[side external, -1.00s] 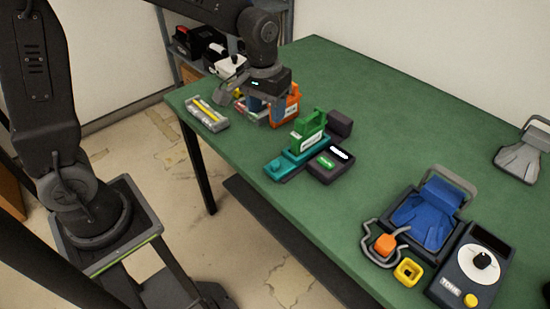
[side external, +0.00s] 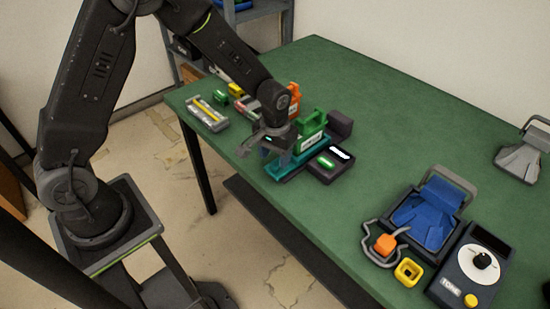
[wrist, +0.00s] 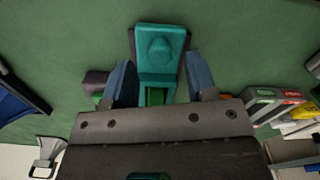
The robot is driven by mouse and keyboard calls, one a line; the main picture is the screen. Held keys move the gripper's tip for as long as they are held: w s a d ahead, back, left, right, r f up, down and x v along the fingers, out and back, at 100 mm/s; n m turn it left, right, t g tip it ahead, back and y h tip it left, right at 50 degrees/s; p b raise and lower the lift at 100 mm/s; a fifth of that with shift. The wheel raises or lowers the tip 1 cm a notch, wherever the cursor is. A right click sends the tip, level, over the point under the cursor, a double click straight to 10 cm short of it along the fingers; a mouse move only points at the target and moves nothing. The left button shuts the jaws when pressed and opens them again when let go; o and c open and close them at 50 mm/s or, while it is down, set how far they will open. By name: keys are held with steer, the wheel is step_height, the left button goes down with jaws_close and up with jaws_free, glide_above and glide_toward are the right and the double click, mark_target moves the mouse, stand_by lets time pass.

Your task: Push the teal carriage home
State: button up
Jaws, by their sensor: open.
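The teal carriage (side external: 298,166) lies on the green table with its knobbed end toward the near table edge.
An orange unit (side external: 293,92) and a grey tray with a yellow strip (side external: 207,113) are farther left. A blue cradle (side external: 427,218) and a dial box (side external: 474,265) stand at right.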

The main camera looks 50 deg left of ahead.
steer(key=shift+f, duration=0.85)
steer(key=shift+c, duration=0.2)
jaws_close()
